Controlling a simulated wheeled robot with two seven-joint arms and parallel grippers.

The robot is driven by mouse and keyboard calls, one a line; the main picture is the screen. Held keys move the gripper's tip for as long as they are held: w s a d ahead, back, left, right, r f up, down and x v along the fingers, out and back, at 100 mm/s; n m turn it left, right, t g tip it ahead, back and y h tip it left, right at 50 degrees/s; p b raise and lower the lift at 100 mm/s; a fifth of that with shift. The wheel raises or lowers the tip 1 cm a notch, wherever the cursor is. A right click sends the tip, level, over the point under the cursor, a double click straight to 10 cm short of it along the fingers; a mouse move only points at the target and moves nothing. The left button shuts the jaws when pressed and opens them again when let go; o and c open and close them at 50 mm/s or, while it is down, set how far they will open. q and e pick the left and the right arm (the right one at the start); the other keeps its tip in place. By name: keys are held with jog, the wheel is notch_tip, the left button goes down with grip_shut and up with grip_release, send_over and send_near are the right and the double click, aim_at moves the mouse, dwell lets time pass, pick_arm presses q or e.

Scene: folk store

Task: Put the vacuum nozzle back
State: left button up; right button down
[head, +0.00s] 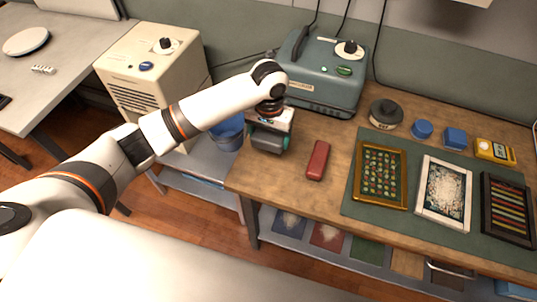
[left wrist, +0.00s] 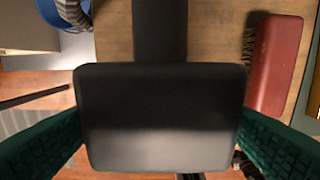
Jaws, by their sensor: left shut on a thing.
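My left gripper (head: 268,142) is at the left end of the wooden workbench, pointing down. Its green textured fingers are shut on the dark vacuum nozzle (head: 266,136). In the left wrist view the nozzle (left wrist: 160,115) is a wide, smooth black head between the two fingers, with a black neck running up the picture. In the head view the gripper partly hides it. I cannot tell whether the nozzle touches the bench. My right gripper is not in view.
A blue bucket (head: 228,134) is left of the bench, near a cream cabinet (head: 155,70). Framed pieces lie on a green mat (head: 411,216) to the right.

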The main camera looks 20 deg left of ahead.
aim_at(269, 134)
pick_arm(q)
notch_tip(269, 134, down, 7)
jog(key=shift+a+f, duration=0.1)
jog(key=shift+f, duration=0.1)
jog(key=shift+f, duration=0.1)
jog(key=o, duration=0.8)
jog(key=shift+o, duration=0.2)
notch_tip(269, 134, up, 12)
jog(key=shift+r, duration=0.15)
dwell(0.4)
